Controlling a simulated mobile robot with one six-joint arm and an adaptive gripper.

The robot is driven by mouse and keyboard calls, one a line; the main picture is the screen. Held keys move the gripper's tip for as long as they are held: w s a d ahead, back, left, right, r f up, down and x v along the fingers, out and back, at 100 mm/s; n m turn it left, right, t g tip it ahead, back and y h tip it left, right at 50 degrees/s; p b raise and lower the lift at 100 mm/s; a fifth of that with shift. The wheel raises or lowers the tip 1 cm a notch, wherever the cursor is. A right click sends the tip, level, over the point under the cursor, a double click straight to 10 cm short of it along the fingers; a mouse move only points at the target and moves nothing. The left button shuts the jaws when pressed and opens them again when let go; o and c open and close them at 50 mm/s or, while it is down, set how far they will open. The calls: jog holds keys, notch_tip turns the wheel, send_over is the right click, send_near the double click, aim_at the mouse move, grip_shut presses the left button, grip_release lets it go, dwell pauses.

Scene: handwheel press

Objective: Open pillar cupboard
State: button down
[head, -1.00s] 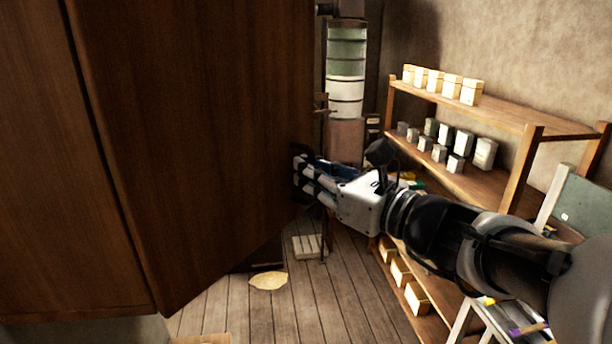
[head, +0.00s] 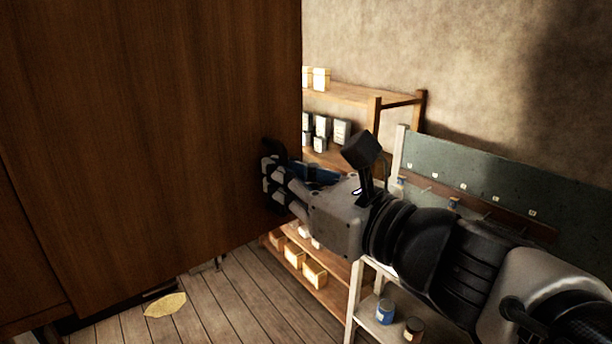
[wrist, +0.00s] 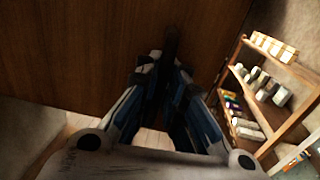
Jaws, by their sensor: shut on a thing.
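The brown wooden door (head: 150,120) of the pillar cupboard fills the left half of the head view and stands out from the cupboard at an angle. My gripper (head: 272,178) is at the door's right edge, shut on its dark handle (head: 275,147). In the wrist view the fingertips (wrist: 165,65) come together on the handle (wrist: 172,42), against the door face (wrist: 80,50). The fingers hide part of the handle. The cupboard's inside is hidden behind the door.
A wooden shelf rack (head: 375,105) with boxes and tins stands behind my arm on the right. A white-framed stand (head: 353,300) with a dark board (head: 480,180) and jars is close to my arm. A yellowish flat piece (head: 166,304) lies on the plank floor (head: 225,310).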

jog(key=shift+s+d, duration=0.3)
jog(key=shift+s, duration=0.25)
jog(key=c, duration=1.7)
grip_release()
jog(key=v, duration=0.7)
jog(key=shift+s+d, duration=0.2)
